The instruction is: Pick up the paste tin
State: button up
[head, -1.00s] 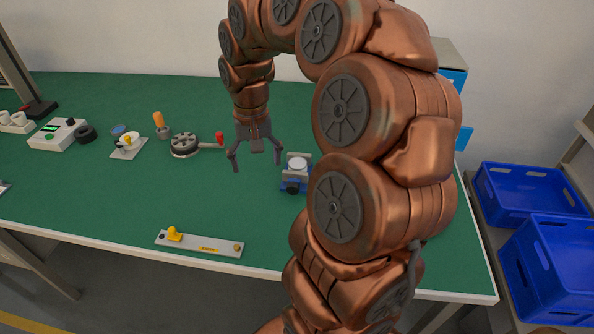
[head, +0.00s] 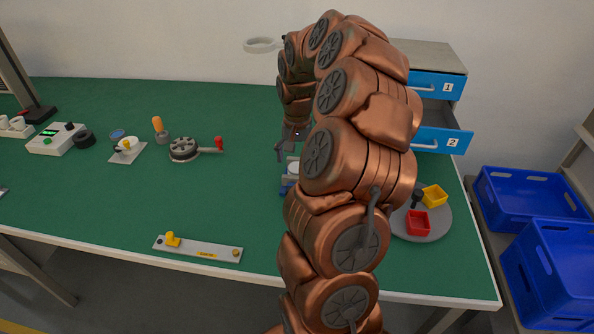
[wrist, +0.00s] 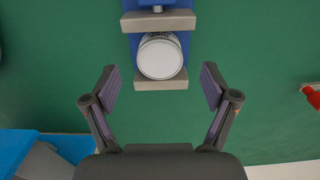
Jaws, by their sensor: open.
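A round white-topped tin (wrist: 160,58), which looks like the paste tin, sits between the two grey jaws of a blue vise (wrist: 134,42) in the wrist view. In the head view, the tin (head: 293,168) and the vise (head: 285,185) are mostly hidden behind my arm. My gripper (wrist: 159,88) is open and empty, its fingers spread wider than the tin. In the wrist view the tin lies just beyond the fingertips, centred between them. In the head view, my gripper (head: 284,154) is partly hidden by the arm, close to the vise.
A drawer cabinet (head: 425,54) stands at the back right, its drawer 2 (head: 442,140) pulled out. A round grey plate (head: 437,227) holds red and yellow trays. A hand-wheel with a red-knobbed lever (head: 185,150) lies left of the vise. The table between them and the front bar (head: 205,250) is clear.

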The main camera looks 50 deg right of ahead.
aim_at(297, 167)
notch_tip(297, 167, down, 4)
jog(key=shift+f+p, duration=0.15)
jog(key=shift+p, duration=0.3)
jog(key=shift+c, duration=0.4)
jog(key=c, duration=1.3)
